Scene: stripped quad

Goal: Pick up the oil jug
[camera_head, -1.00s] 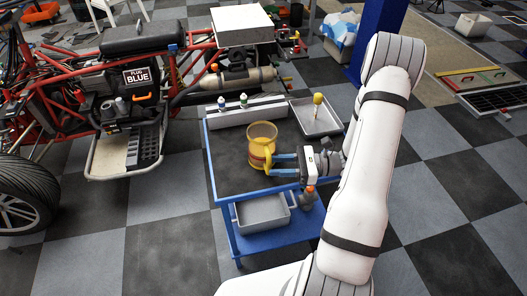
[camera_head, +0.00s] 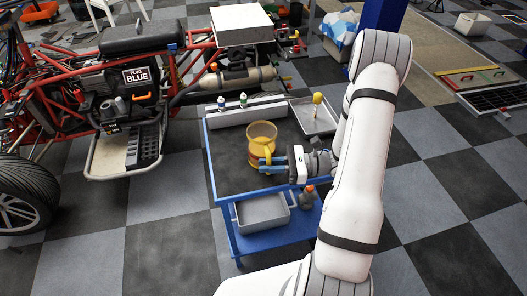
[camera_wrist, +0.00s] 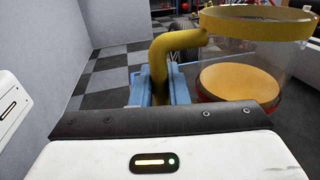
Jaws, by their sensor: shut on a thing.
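The oil jug (camera_head: 262,138) is a clear jug with a yellow rim, a yellow handle and amber contents. In the head view it is upright at the cart's top level; I cannot tell whether its base touches the surface. In the wrist view the jug (camera_wrist: 242,82) fills the right side, with its curved yellow handle (camera_wrist: 160,62) at centre. My gripper (camera_head: 268,161) reaches in from the right with blue fingers. In the wrist view my gripper (camera_wrist: 160,90) has its blue fingers closed on either side of the handle. The lower handle is hidden between them.
The blue cart (camera_head: 228,180) carries a grey tray (camera_head: 314,118) with a yellow-handled tool and a long pale box (camera_head: 265,108) near two small bottles (camera_head: 243,100). A grey bin (camera_head: 263,212) is on the lower shelf. A red-framed vehicle (camera_head: 75,100) stands left.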

